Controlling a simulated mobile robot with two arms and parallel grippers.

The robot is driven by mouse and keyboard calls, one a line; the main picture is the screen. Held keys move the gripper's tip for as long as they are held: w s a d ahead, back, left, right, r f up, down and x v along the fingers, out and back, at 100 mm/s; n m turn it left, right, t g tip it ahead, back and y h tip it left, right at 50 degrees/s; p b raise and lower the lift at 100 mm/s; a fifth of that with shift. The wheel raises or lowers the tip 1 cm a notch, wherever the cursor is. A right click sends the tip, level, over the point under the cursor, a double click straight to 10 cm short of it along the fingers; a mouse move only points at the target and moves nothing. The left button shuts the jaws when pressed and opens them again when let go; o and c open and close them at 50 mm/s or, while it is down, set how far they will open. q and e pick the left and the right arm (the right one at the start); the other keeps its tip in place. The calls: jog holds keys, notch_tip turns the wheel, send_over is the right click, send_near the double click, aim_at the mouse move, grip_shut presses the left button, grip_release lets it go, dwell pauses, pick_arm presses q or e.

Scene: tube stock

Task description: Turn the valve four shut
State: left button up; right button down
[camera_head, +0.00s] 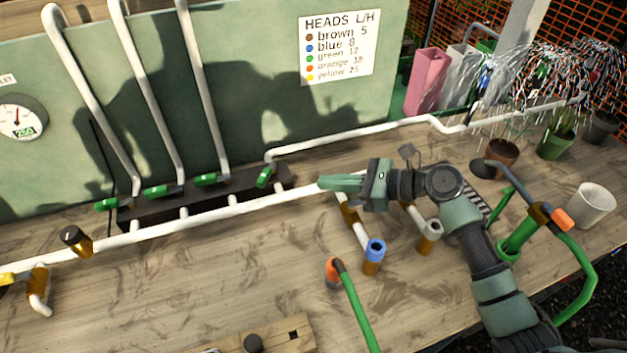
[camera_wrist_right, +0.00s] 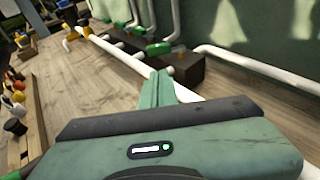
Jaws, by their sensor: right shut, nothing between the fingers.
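A dark manifold block (camera_head: 225,197) carries a row of valves with green handles. My left gripper is out of view.
A white pipe (camera_head: 350,136) runs from valve four to pots on the right, where water sprays over plants. A sign (camera_head: 340,45) and gauge (camera_head: 18,117) are on the green panel. A blue-capped stub (camera_head: 375,250) and green hose (camera_head: 358,315) stand in front.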

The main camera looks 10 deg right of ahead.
aim_at(268, 176)
jog(key=x, duration=0.4)
jog(key=p+x, duration=0.1)
jog(key=x, duration=0.3)
jog(key=r+p+x, duration=0.1)
jog(key=x, duration=0.3)
jog(key=shift+w+a, duration=0.1)
jog(key=shift+a, duration=0.25)
jog(key=shift+w, duration=0.15)
